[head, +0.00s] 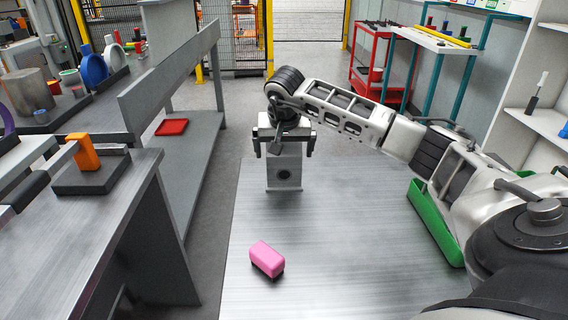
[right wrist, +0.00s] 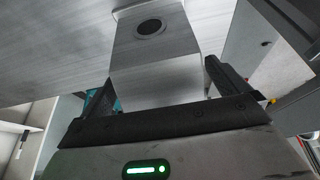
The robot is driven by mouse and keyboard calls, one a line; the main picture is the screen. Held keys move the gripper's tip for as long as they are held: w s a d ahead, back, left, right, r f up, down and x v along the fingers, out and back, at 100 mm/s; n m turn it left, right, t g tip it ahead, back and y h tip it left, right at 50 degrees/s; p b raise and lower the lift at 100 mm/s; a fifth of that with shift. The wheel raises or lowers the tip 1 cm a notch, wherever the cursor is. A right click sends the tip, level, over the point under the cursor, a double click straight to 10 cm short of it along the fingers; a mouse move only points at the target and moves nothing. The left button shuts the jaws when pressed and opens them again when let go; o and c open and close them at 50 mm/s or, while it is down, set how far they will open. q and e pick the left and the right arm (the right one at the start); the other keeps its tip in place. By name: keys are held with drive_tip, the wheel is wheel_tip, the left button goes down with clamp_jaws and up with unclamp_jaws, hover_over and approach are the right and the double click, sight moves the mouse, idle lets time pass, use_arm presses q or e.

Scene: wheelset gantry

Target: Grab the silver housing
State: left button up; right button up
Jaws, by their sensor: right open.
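The silver housing (head: 284,172) stands upright at the far part of the metal table, a grey block with a dark round hole in its front face. In the right wrist view the housing (right wrist: 152,62) reaches between my two black fingers. My right gripper (head: 284,146) is open over the upper part of the housing, with one finger on each side. A gap shows beside the right-hand finger in the right wrist view (right wrist: 160,92); whether the other finger touches is unclear. The top of the housing is hidden by the gripper. My left gripper is not in view.
A pink block (head: 267,259) lies on the metal table (head: 350,250) nearer to me. A green tray (head: 432,222) is at the table's right, partly behind my arm. A grey bench with an orange part (head: 84,152) stands at left. The table's middle is mostly clear.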

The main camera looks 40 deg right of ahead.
drive_tip(key=shift+f, duration=0.15)
drive_tip(key=shift+d, duration=0.1)
drive_tip(key=c, duration=1.2)
drive_tip(key=shift+o, duration=0.2)
